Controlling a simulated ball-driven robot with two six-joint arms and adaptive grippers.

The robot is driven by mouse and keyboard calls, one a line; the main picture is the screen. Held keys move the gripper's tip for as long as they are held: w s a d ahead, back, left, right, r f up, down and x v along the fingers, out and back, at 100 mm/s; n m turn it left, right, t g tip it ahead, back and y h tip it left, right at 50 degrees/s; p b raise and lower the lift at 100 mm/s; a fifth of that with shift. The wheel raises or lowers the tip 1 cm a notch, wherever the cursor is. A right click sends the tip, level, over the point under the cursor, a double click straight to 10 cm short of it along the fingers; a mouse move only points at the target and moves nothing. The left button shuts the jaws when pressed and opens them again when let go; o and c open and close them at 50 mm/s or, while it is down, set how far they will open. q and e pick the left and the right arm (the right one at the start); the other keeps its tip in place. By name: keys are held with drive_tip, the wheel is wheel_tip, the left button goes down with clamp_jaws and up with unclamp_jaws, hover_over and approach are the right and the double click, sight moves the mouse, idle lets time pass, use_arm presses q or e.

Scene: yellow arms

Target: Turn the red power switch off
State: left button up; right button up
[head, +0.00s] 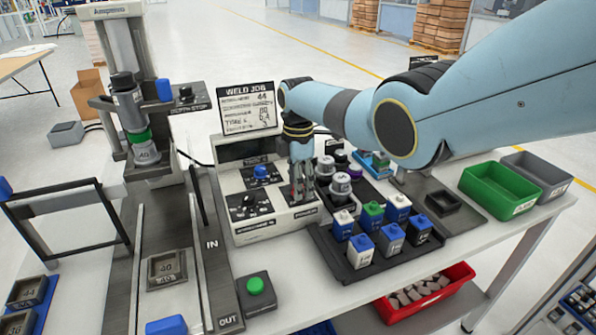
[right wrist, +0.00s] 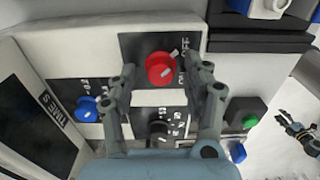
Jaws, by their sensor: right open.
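The red power switch (right wrist: 160,69) is a round red knob on a dark panel in the right wrist view. White pale marks show on and beside it, and OFF lettering (right wrist: 185,46) stands to its upper right; I cannot tell its exact setting. My right gripper (right wrist: 163,75) is open, with one finger on each side of the knob; contact is unclear. In the head view my right gripper (head: 301,190) points down at the right part of the white welding control box (head: 270,222) and mostly hides the switch. A small dark gripper, probably my left one (right wrist: 298,132), shows at the right wrist view's right edge.
A blue knob (right wrist: 88,108) and a black dial (right wrist: 158,131) sit close to the gripper. A green button (head: 255,286) is in front of the box. A tray of blue, white and green blocks (head: 352,275) stands to the right, beyond it a green bin (head: 497,192).

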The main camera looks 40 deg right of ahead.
wheel_tip(320, 180, up, 12)
idle(0.4)
drive_tip(key=shift+f, duration=0.1)
